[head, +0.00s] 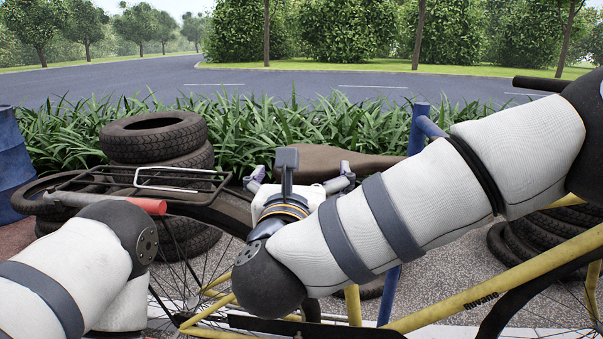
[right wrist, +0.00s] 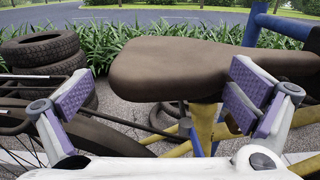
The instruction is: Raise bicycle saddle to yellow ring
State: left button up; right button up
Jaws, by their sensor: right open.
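The dark brown bicycle saddle (head: 350,160) shows behind my right gripper in the head view. In the right wrist view the saddle (right wrist: 180,68) fills the upper middle. My right gripper (right wrist: 160,105) is open, with its purple-padded fingers spread wide and the saddle beyond them. It also shows in the head view (head: 301,178), partly covered by my wrist. Under the saddle, a yellow upright part (right wrist: 205,125) stands between the fingers, not touching either as far as I can see. I cannot make out a separate yellow ring. My left arm is at lower left; its gripper is not visible.
The yellow bicycle frame (head: 500,275) runs along the lower right. A black rear rack (head: 140,181) is left of the saddle. Stacked tyres (head: 155,140) stand behind it. A blue post (head: 417,130) rises behind the saddle. A grey rod with a red end (head: 150,206) lies near my left arm.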

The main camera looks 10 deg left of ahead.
jog(key=shift+w, duration=0.35)
jog(key=c, duration=1.4)
jog(key=o, duration=0.8)
jog(key=c, duration=0.6)
jog(key=shift+a+r, duration=0.2)
jog(key=shift+r, duration=1)
jog(key=shift+a+r, duration=0.2)
jog(key=shift+r, duration=1)
jog(key=shift+a+r, duration=0.2)
jog(key=shift+r, duration=1)
